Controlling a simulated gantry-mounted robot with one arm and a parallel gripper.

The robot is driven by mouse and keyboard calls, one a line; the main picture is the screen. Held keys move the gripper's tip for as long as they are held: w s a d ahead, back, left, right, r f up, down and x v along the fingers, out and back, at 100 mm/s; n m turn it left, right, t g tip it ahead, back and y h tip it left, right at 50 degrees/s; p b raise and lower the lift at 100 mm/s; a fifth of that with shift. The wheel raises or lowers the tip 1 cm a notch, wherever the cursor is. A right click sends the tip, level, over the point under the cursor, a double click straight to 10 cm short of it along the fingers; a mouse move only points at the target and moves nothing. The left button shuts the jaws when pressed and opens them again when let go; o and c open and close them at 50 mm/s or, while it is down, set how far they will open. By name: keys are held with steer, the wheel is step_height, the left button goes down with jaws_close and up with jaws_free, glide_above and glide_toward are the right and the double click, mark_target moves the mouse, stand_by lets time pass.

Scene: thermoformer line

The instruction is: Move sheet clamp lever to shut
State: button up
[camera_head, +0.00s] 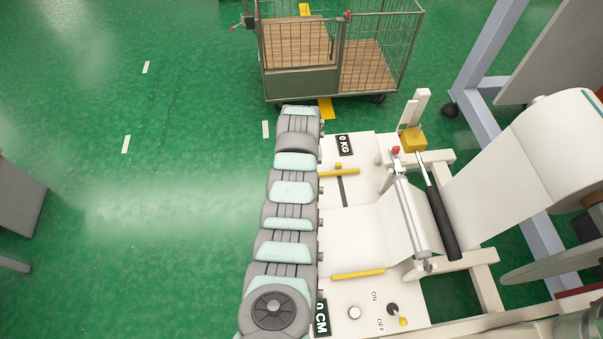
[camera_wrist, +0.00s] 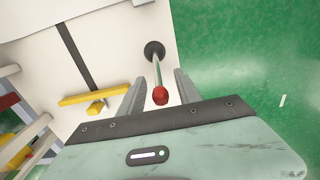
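In the wrist view a thin metal lever with a red knob (camera_wrist: 160,96) rises from a round black base (camera_wrist: 154,50) on the white machine surface, near its edge. I take it for the sheet clamp lever; no label shows beside it. My gripper (camera_wrist: 158,82) is open, with one finger on each side of the lever. Gaps show between the fingers and the lever, and nothing is held. In the head view my arm hides this lever and my gripper. The white machine bed (camera_head: 355,225) carries a sheet fed from the roll (camera_head: 560,135).
Yellow bars (camera_head: 358,273) lie across the bed; another is left of my gripper in the wrist view (camera_wrist: 95,95). A black roller (camera_head: 440,215) and an ON/OFF switch (camera_head: 394,311) are at right. A wire cart (camera_head: 340,60) stands beyond the bed. Green floor lies open at left.

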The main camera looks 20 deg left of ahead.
steer(key=shift+s+f, duration=0.1)
steer(key=shift+f, duration=0.1)
jaws_close()
stand_by(0.4)
stand_by(1.0)
